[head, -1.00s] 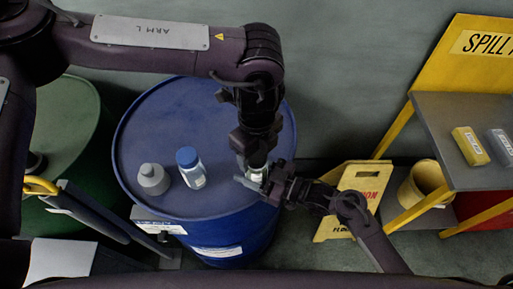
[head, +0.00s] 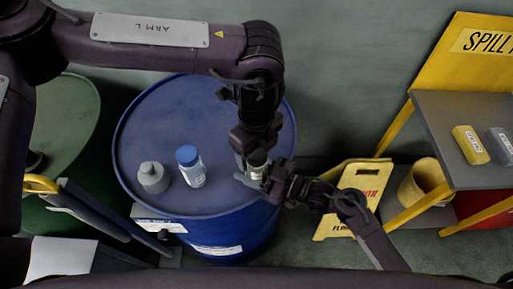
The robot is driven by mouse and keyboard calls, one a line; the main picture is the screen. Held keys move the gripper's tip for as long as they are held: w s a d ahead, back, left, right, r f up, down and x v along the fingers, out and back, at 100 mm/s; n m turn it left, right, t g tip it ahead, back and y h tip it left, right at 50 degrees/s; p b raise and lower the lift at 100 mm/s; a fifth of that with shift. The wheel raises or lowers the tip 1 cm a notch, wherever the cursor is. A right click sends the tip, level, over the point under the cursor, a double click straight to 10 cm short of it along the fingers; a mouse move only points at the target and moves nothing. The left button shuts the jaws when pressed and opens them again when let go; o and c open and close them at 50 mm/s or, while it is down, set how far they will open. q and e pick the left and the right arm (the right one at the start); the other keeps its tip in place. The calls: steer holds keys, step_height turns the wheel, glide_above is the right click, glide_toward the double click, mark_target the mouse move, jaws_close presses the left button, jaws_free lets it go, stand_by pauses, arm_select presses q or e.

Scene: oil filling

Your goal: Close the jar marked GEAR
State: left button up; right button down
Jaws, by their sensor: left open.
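A clear jar (head: 257,172) stands near the right edge of the blue drum's top (head: 195,110), mostly hidden by both grippers. I cannot read its label or see its lid. My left gripper (head: 255,151) points down right over the jar's top and is open. My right gripper (head: 265,178) reaches in from the right at the jar's side; its fingers are too hidden to tell whether they grip it. A second clear jar with a blue lid (head: 190,168) stands left of them, its label unreadable.
A green drum (head: 65,130) stands at the left. At the right are a yellow floor sign (head: 352,200), a yellow bucket (head: 424,182) and a grey shelf (head: 465,115) holding a yellow and a grey box. The back of the blue drum's top is clear.

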arm_select(q)
steer(key=shift+r, duration=0.1)
step_height(320, 180, up, 12)
stand_by(0.5)
arm_select(e)
steer(key=c, duration=0.5)
jaws_free()
steer(key=shift+d, duration=0.1)
